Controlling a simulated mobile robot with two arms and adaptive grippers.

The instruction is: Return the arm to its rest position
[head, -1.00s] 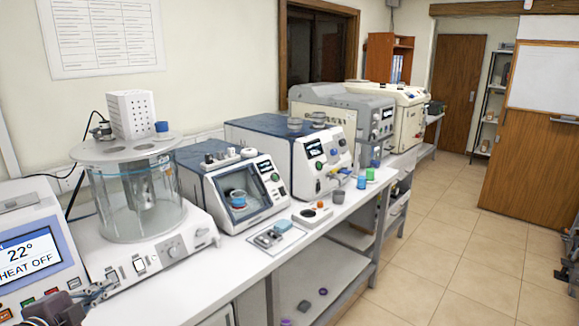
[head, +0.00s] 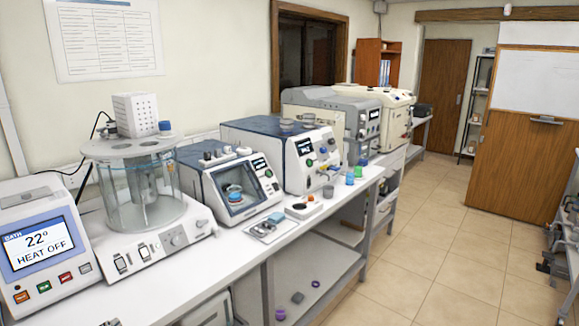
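A small grey tip of my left gripper (head: 112,322) shows at the bottom edge, low in front of the white bench (head: 140,298). The rest of the gripper is cut off by the frame, so its opening does not show. My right gripper is not in view. The bath unit (head: 45,245) at the left reads 22° and HEAT OFF. A glass bath (head: 112,200) stands beside it with a white perforated block on its lid.
Along the bench stand a tester with a window (head: 232,185), a blue-and-white analyser (head: 290,150) and larger machines behind. Small cups stand near the bench's front edge. The tiled floor (head: 430,240) is clear in the middle. Dark equipment (head: 565,235) stands at the right edge.

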